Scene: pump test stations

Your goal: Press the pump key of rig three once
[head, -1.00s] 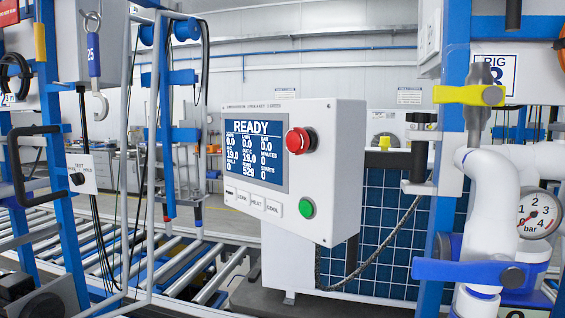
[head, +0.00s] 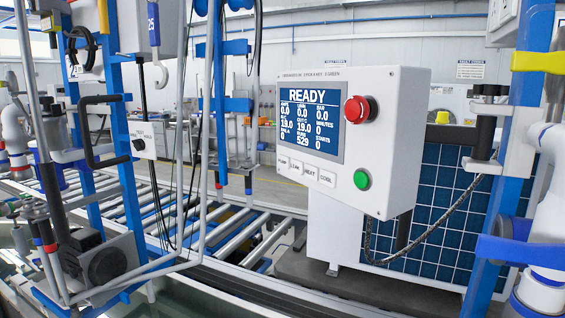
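A white control box (head: 398,150) stands in the middle of the head view. Its screen (head: 306,122) reads READY above rows of numbers. Below the screen is a row of small white keys; the leftmost, the pump key (head: 283,161), has a tiny label that seems to read PUMP. Beside it are the leak key (head: 296,168), heat key (head: 310,172) and cool key (head: 327,178). A red mushroom button (head: 359,109) and a green button (head: 361,180) sit to their right. No rig number is readable on the box now.
A roller conveyor (head: 235,235) runs behind. A dark blue gridded panel (head: 440,200) is behind the box.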

